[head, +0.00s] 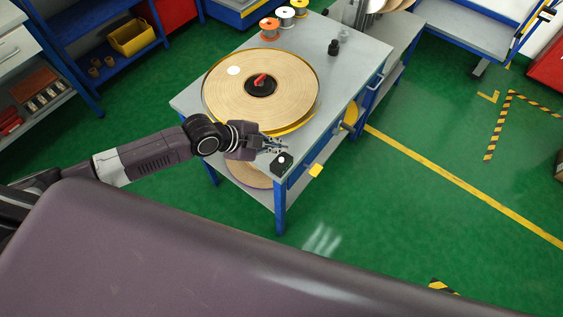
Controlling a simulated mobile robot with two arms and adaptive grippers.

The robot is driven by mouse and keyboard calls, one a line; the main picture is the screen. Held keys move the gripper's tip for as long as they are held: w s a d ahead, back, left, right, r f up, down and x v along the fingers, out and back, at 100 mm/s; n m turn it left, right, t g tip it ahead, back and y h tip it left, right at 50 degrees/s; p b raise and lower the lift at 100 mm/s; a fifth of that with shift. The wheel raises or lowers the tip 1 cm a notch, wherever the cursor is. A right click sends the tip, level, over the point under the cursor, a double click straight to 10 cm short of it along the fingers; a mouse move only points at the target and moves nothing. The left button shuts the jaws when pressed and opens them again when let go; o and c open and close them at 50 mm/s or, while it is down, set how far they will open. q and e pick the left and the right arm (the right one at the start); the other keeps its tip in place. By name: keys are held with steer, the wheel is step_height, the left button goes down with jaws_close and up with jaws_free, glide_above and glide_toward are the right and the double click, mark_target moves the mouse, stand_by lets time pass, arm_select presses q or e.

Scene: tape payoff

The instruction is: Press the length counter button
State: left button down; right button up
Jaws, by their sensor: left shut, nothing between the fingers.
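The length counter (281,163) is a small black box with a pale round spot on top, which looks like its button. It sits at the front corner of the grey table (345,60). My left gripper (286,147) is shut and empty, just behind the counter in the head view, with its fingertips close to it. I cannot tell whether they touch it. A large tape reel (290,75) with tan tape and a red handle at its centre lies on the table behind the gripper. My right gripper is not in view.
Several small spools (285,15) stand at the table's back edge, and a dark small object (333,47) stands near the right edge. A yellow tag (315,170) hangs at the table's front right. Green floor to the right is mostly clear.

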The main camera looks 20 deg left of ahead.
mark_target(279, 160)
arm_select(q)
steer(key=shift+f+b, duration=1.15)
steer(key=shift+f, duration=0.85)
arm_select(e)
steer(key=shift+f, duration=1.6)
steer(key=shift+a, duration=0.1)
arm_select(q)
steer(key=shift+f+b, duration=0.3)
steer(key=shift+f, duration=0.1)
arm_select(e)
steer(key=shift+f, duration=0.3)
arm_select(q)
steer(key=shift+f+b, duration=0.35)
steer(key=shift+f, duration=0.15)
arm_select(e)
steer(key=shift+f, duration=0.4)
arm_select(q)
steer(key=shift+r+p, duration=0.75)
steer(key=shift+r, duration=0.15)
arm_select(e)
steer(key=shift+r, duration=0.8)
arm_select(q)
steer(key=shift+r, duration=0.1)
step_height(279, 160, up, 5)
steer(key=p, duration=0.4)
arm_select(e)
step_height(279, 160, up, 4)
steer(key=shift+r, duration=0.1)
